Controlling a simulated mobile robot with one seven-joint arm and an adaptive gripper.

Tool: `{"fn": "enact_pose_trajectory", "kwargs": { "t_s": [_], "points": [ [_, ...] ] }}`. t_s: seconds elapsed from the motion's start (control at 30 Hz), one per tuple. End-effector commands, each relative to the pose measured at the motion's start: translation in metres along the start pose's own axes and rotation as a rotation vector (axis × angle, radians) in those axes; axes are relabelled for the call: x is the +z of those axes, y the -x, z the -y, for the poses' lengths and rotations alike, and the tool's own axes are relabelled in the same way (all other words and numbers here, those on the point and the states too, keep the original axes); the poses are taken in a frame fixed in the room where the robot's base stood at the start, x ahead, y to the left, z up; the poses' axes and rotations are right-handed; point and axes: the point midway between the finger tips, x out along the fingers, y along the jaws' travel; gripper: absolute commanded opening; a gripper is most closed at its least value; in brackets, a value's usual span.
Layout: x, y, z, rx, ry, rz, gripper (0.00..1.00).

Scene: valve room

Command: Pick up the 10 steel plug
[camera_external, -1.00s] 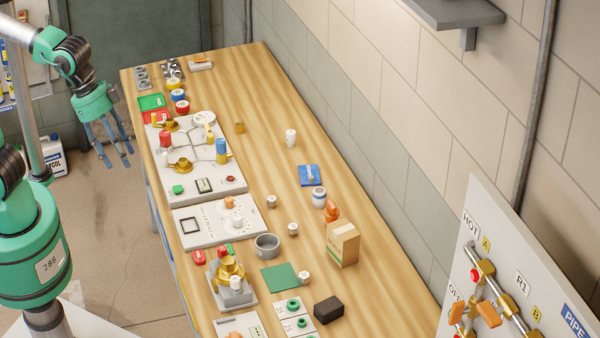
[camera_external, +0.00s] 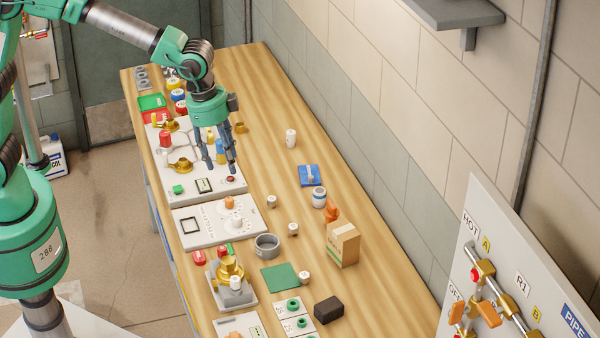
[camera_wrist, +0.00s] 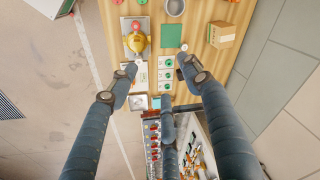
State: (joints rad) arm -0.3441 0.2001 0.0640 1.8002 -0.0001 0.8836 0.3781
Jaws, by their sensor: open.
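Several small pale plug-like pieces stand on the wooden bench. One (camera_external: 271,201) is right of the white panels, one (camera_external: 293,229) is beside the grey cup, and one (camera_external: 304,277) is at the green mat's corner; the last also shows in the wrist view (camera_wrist: 183,47). Their markings are too small to read, so I cannot tell which is the 10 steel plug. My gripper (camera_external: 222,162) is open and empty, fingers pointing down, above the white valve panel. In the wrist view its spread fingers (camera_wrist: 160,82) frame the bench's near end.
A grey cup (camera_external: 267,245), a cardboard box (camera_external: 343,246), a brass valve on a block (camera_external: 230,270) and a black block (camera_external: 328,310) stand on the bench. Bare wood (camera_external: 265,145) lies right of the panels. A wall and pipe board (camera_external: 480,230) bound the right side.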

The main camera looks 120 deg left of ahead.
Motion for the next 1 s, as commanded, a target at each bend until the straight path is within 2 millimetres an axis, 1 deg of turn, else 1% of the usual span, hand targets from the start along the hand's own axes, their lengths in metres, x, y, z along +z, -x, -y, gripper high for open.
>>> {"fn": "enact_pose_trajectory", "kwargs": {
  "t_s": [0.03,0.2,0.47,0.7,0.9,1.0],
  "points": [
    [-0.006,-0.010,0.012,0.002,0.001,0.012,0.49],
    [-0.022,-0.044,0.045,0.009,-0.002,0.041,0.49],
    [-0.038,-0.103,0.097,0.023,-0.008,0.084,0.49],
    [-0.041,-0.163,0.145,0.039,-0.012,0.122,0.49],
    [-0.035,-0.215,0.181,0.055,-0.016,0.152,0.49],
    [-0.031,-0.237,0.196,0.062,-0.017,0.163,0.49]
  ]
}}
